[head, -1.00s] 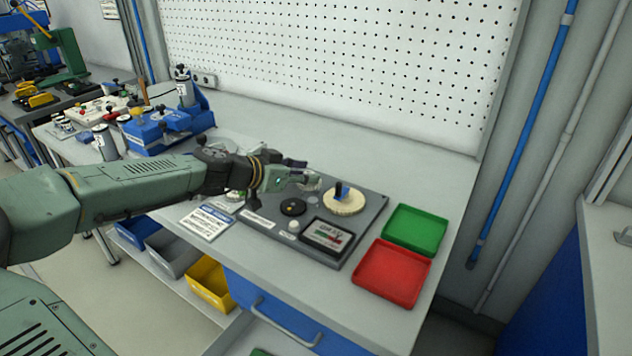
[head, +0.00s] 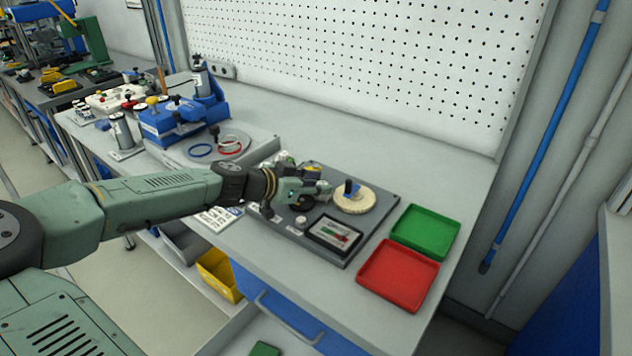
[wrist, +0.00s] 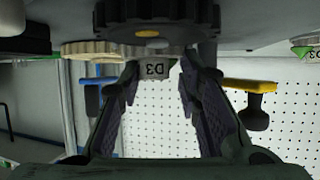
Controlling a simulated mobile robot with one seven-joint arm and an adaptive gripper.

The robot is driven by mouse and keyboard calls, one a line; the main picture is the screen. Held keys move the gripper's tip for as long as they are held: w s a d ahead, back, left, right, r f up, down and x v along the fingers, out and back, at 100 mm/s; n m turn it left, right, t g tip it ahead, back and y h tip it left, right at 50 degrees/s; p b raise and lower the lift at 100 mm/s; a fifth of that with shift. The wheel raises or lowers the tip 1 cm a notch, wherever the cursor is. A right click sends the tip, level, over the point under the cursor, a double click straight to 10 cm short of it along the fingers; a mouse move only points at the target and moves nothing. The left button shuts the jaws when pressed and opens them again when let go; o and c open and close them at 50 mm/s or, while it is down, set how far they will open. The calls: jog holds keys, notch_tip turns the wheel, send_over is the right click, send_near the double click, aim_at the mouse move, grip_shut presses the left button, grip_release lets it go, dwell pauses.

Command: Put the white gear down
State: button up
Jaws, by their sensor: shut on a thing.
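My gripper (head: 322,190) is low over the grey board (head: 345,258), beside a cream toothed gear (head: 362,203) with an upright blue handle. In the wrist view my gripper (wrist: 160,70) is shut on a pale grey piece marked D3, which I take as part of the white gear (wrist: 157,69). The rest of the held gear is hard to make out. A dark toothed disc with an orange spot (wrist: 150,14) fills the top of the wrist view, close by. The cream gear (wrist: 88,48) stands apart from the fingers there. Whether the held piece touches the board is unclear.
A green tray (head: 425,231) and a red tray (head: 398,275) lie right of the board. A display panel (head: 335,234) is at its front. A grey plate with rings (head: 215,148) and a blue fixture (head: 170,125) stand to the left. A yellow-handled piece (wrist: 255,88) shows in the wrist view.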

jog(key=shift+f, duration=0.1)
jog(key=o, duration=1.1)
